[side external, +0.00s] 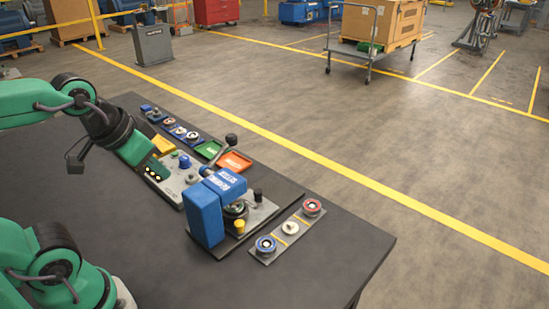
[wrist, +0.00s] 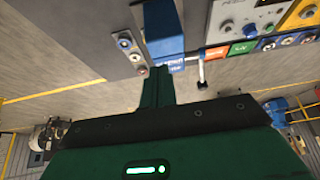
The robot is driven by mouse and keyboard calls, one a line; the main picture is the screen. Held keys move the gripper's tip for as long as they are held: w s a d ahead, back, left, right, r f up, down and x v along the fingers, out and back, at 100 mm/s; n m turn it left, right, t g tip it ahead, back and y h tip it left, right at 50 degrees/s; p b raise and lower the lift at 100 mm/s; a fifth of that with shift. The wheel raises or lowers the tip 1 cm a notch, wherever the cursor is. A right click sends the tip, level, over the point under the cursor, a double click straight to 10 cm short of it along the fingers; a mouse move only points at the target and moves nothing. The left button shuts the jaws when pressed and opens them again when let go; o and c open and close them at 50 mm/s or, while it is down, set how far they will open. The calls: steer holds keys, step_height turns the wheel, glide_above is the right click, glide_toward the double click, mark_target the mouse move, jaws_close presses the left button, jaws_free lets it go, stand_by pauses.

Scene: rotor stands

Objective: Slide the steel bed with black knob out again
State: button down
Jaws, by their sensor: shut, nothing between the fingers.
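The steel bed (side external: 262,214) is a grey plate low at the right side of the blue press (side external: 205,212) in the side external view. A black knob (side external: 258,195) stands up at its far end and a yellow knob (side external: 240,227) at its near end. A dark round part (side external: 235,209) sits between them, partly under the press head. My gripper (side external: 160,172) is left of the press, apart from the black knob. In the wrist view my gripper (wrist: 157,71) is shut and empty, over the blue press (wrist: 163,28). The bed is not clearly visible there.
A lever with a black ball (side external: 231,139) rises behind the press. A grey control panel (side external: 178,180) lies left of it. A green tray (side external: 209,149) and an orange tray (side external: 234,162) lie behind. A strip with several discs (side external: 289,231) lies right of the bed.

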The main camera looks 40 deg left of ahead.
steer(key=c, duration=1.3)
jaws_free()
steer(key=shift+w+r, duration=0.1)
steer(key=shift+w, duration=0.05)
steer(key=shift+o, duration=0.5)
steer(key=shift+w+r, duration=0.1)
steer(key=shift+w, duration=0.45)
steer(key=n+g, duration=0.6)
steer(key=n, duration=0.3)
glide_above(258, 191)
steer(key=shift+f, duration=6.9)
steer(key=shift+f, duration=3.9)
